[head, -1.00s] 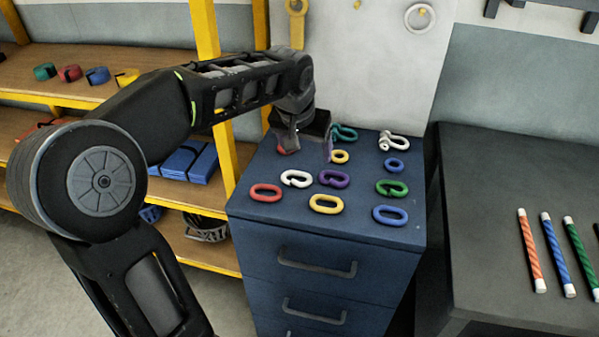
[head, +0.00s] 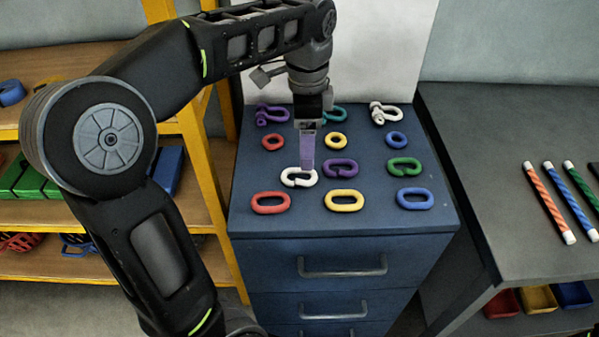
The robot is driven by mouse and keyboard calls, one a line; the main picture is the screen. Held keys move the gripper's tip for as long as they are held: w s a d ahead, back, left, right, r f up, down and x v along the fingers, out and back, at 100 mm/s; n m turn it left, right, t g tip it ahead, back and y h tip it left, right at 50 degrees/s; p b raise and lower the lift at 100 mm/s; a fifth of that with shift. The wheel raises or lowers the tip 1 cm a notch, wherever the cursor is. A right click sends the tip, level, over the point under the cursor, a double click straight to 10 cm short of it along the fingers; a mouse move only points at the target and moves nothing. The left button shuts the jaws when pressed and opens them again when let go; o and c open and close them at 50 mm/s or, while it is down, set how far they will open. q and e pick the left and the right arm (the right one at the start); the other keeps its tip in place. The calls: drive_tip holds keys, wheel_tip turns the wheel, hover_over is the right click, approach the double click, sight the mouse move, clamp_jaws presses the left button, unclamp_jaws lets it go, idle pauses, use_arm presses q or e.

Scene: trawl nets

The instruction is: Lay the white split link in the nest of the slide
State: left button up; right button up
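The white split link (head: 287,184) lies flat on the blue drawer cabinet top (head: 243,180), left of the purple split link (head: 352,169). My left gripper (head: 307,163) points down from above. Its fingertips overlap the back right part of the white link in this view. The fingers look edge-on, so I cannot tell whether they are open or shut, or whether they touch the link. I cannot make out the slide or its nest. My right gripper is not in view.
Red (head: 271,203), yellow (head: 344,200) and blue (head: 414,199) closed links lie in front. A green split link (head: 404,167) is at right. A dark table (head: 490,180) with striped rods is at right.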

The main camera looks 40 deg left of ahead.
sight(304, 179)
use_arm(q)
drive_tip(key=shift+a, duration=0.2)
drive_tip(key=shift+f, duration=0.15)
drive_tip(key=shift+f, duration=1.2)
drive_tip(key=shift+d+f, duration=0.1)
drive_tip(key=shift+f, duration=2.55)
drive_tip(key=shift+s, duration=0.1)
drive_tip(key=shift+c, duration=0.2)
clamp_jaws()
